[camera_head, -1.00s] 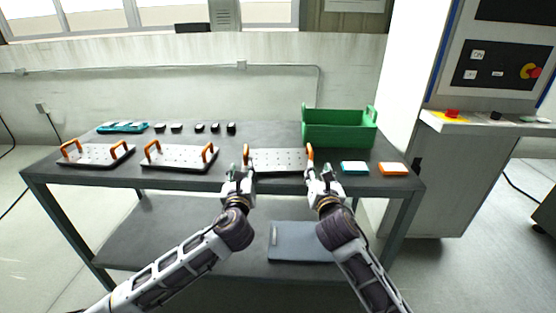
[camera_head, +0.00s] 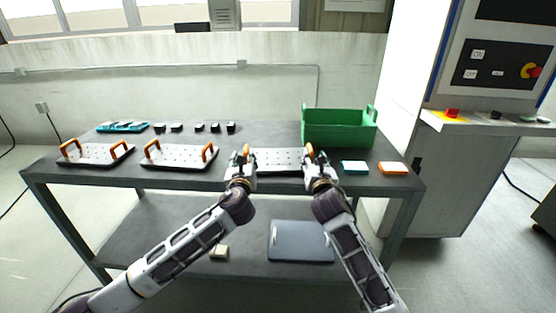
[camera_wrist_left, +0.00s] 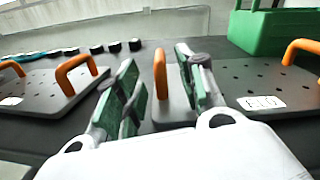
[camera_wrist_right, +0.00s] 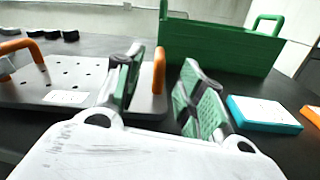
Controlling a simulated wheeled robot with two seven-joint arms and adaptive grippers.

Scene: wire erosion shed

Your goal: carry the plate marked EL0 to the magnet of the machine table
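The plate in front of me (camera_head: 280,158) is pale, drilled with holes, and has an orange handle at each end. It lies on the bench; its white label (camera_wrist_left: 262,103) is too small to read surely. My left gripper (camera_head: 243,158) is open at its left handle (camera_wrist_left: 160,74), which stands between the green-padded fingers with gaps on both sides. My right gripper (camera_head: 313,160) is open at its right handle (camera_wrist_right: 159,72), which stands between the fingers, nearer the left one. The machine table's magnet is not visible.
Two similar handled plates (camera_head: 178,157) (camera_head: 95,154) lie to the left. A green bin (camera_head: 338,130) stands behind right, with a teal block (camera_head: 354,168) and an orange block (camera_head: 393,169) before it. Small black pieces (camera_head: 200,127) line the back. The machine cabinet (camera_head: 455,190) stands right.

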